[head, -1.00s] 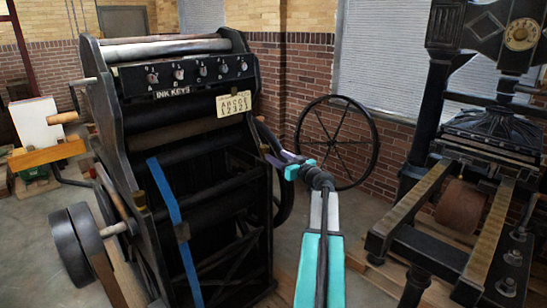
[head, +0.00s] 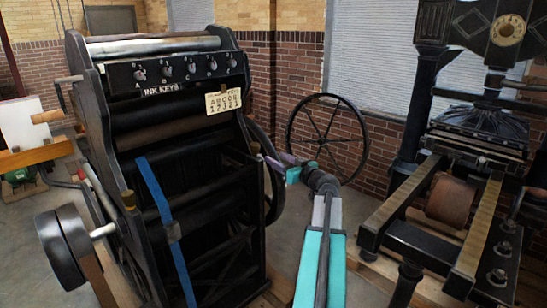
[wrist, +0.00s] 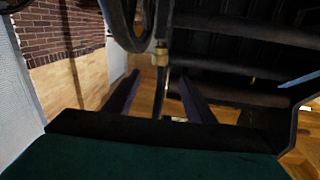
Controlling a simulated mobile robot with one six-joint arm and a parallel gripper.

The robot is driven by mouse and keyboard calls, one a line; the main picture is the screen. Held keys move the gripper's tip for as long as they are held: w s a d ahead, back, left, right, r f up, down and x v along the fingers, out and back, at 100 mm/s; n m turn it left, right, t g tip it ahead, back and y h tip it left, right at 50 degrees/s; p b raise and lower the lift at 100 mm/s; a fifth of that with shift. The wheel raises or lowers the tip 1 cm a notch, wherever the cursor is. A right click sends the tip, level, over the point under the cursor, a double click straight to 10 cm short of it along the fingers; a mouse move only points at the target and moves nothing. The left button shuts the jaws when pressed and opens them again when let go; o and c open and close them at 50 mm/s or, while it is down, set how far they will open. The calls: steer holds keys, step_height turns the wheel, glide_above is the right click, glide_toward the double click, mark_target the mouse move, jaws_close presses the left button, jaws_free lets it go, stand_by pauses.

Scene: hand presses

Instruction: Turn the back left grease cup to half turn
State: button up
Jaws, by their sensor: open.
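A brass grease cup (head: 128,199) stands upright on the left side of the black press (head: 205,205) in the head view. In the wrist view a brass fitting (wrist: 160,57) shows ahead of my gripper, between the lines of the two fingers and below the dark wheel; it looks like a grease cup, but I cannot tell which one. My gripper (head: 272,160) is at the press's right side in the head view, its purple fingers beside the flywheel. In the wrist view my gripper (wrist: 160,95) is open and empty, apart from the fitting. The cup's turn mark is not readable.
A black flywheel (head: 268,175) stands close behind my gripper. A large spoked wheel (head: 327,140) leans near the brick wall. A second press (head: 440,220) stands to the right. Bare concrete floor (head: 375,207) lies between the presses.

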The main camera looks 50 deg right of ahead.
steer(key=shift+s+d+r+m+y+p, duration=0.1)
steer(key=shift+d+m+y+p, duration=0.85)
steer(key=shift+m, duration=4.3)
steer(key=shift+d+r+m+y+p, duration=0.1)
steer(key=shift+d+m+y+p, duration=0.95)
steer(key=shift+m, duration=4.25)
steer(key=shift+s+d+r+m+y+p, duration=0.1)
steer(key=shift+d+m+y+p, duration=0.7)
steer(key=shift+m, duration=4.45)
steer(key=shift+w+a+p, duration=0.15)
steer(key=shift+a+p, duration=0.2)
steer(key=shift+p, duration=0.2)
